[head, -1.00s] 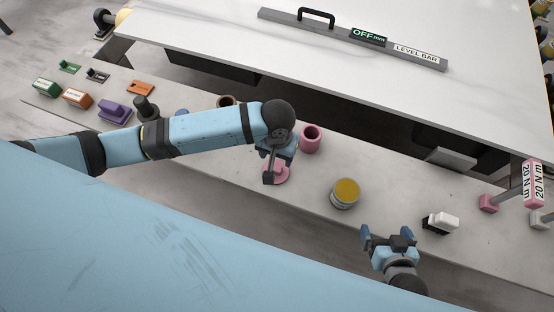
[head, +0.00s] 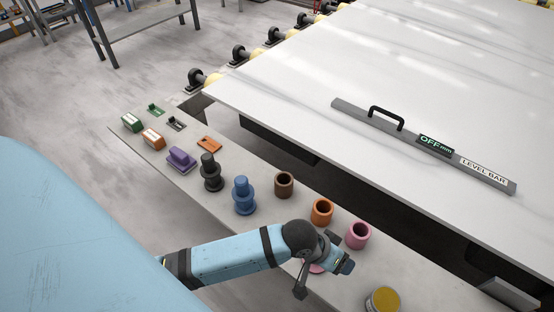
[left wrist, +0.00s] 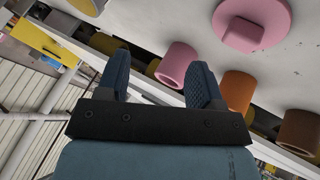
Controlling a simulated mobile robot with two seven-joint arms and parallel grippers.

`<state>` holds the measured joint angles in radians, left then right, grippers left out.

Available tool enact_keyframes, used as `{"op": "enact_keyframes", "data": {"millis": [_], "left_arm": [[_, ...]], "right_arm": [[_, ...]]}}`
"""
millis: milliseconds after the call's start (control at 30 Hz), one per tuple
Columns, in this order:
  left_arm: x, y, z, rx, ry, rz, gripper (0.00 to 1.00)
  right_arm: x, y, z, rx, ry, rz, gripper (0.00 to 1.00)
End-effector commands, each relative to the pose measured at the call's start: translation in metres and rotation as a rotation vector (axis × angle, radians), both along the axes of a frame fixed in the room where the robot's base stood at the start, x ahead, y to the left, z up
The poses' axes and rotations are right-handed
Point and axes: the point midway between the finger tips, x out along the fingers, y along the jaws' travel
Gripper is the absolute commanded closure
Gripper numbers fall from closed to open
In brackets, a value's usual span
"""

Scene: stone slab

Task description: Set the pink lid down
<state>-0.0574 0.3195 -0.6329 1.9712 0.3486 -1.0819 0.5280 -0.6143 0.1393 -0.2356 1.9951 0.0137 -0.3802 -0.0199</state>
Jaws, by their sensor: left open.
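The pink lid (head: 317,268) lies on the narrow grey bench, partly hidden by my left arm in the head view. In the left wrist view the lid (left wrist: 252,27) shows whole, a flat disc with a block-like knob, resting on the bench top. My left gripper (head: 343,264) is beside the lid. Its two fingers (left wrist: 162,80) are apart with nothing between them, clear of the lid. An open pink pot (head: 357,236) stands just behind the lid and gripper; it also shows in the left wrist view (left wrist: 180,63). My right gripper is out of view.
An orange pot (head: 321,211) and a brown pot (head: 284,184) stand left of the pink one. Blue (head: 244,196) and black (head: 211,173) lidded pots stand further left. A yellow-topped can (head: 384,300) is at lower right. The white slab (head: 400,75) lies beyond a gap.

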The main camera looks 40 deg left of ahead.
Motion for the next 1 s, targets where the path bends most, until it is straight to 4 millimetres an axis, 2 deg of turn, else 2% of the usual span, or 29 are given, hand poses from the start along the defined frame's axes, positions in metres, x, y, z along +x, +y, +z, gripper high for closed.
{"op": "enact_keyframes", "data": {"millis": [33, 200, 400, 500, 633, 867, 1000], "left_arm": [[-0.009, 0.007, -0.010, -0.020, -0.058, 0.021, 0.39], [-0.030, 0.046, -0.031, 0.027, -0.286, 0.072, 0.39], [-0.067, 0.097, -0.049, 0.173, -0.474, 0.097, 0.39], [-0.079, 0.112, -0.052, 0.228, -0.524, 0.096, 0.39], [-0.084, 0.119, -0.053, 0.255, -0.549, 0.092, 0.39], [-0.084, 0.119, -0.053, 0.256, -0.549, 0.092, 0.39], [-0.084, 0.119, -0.041, 0.255, -0.549, 0.092, 0.39]], "right_arm": [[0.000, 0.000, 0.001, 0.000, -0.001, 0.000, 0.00], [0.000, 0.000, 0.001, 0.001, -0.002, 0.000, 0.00], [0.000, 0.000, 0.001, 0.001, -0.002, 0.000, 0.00], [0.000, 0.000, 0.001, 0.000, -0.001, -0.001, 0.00], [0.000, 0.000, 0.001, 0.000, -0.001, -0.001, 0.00], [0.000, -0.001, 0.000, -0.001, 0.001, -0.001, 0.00], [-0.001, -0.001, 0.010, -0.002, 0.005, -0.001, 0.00]]}}
